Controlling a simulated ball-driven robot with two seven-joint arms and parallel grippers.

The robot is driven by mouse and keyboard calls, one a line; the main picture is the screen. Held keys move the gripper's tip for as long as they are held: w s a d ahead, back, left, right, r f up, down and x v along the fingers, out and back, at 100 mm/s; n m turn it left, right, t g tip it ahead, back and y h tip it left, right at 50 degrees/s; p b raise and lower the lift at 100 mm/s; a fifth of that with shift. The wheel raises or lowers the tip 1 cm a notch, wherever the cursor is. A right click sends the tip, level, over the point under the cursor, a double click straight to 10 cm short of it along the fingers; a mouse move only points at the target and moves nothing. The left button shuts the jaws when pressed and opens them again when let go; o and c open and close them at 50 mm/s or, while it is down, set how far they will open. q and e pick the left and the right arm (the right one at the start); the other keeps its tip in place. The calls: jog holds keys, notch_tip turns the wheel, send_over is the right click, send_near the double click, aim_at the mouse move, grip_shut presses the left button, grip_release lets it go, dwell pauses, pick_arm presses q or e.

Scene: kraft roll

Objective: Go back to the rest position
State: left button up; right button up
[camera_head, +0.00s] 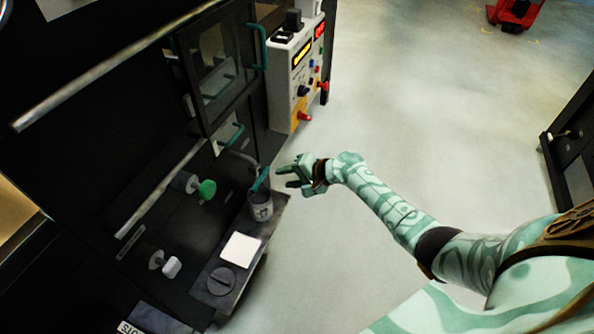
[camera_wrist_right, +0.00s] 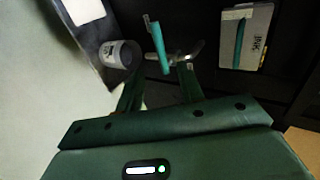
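My right gripper (camera_head: 283,176) reaches in from the right in the head view, just to the right of a machine's small shelf. Its two fingers stand apart with nothing between them; the right wrist view also shows the spread fingers (camera_wrist_right: 158,92). A teal handle (camera_head: 261,179) on a metal spout lies just past the fingertips; it also shows in the wrist view (camera_wrist_right: 161,52). I see no contact between them. A white cup with a dark label (camera_head: 261,211) stands on the shelf below the handle. My left gripper is not in view.
The dark shelf (camera_head: 269,243) also bears a white square pad (camera_head: 241,249) and a round dark knob (camera_head: 221,281). A control box (camera_head: 293,75) and a glass-doored cabinet (camera_head: 214,75) stand above. Open pale floor (camera_head: 420,100) lies right of the machine.

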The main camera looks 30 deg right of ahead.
jog(key=shift+v, duration=1.1)
jog(key=shift+f, duration=0.1)
jog(key=s+d+f+n+g+h, duration=0.1)
jog(key=s+d+f+n+h, duration=0.2)
jog(key=f, duration=0.4)
jog(key=s+d+f+n+h, duration=0.3)
jog(key=s+f, duration=0.1)
jog(key=f, duration=0.3)
jog(key=s+f+n+g+h, duration=0.1)
jog(key=s+f+n+g, duration=0.15)
jog(key=s+f, duration=0.8)
jog(key=s+a+f+n+g, duration=0.1)
jog(key=s+a+f+n, duration=0.1)
jog(key=s, duration=1.1)
jog(key=s+a+f+n+g, duration=0.2)
jog(key=s+a+f, duration=0.1)
jog(key=s, duration=1)
jog(key=s+a+f+n+g, duration=0.2)
jog(key=s+a, duration=0.1)
jog(key=s, duration=1)
jog(key=shift+s+a+f, duration=0.25)
jog(key=shift+s+a, duration=0.1)
jog(key=shift+a, duration=0.05)
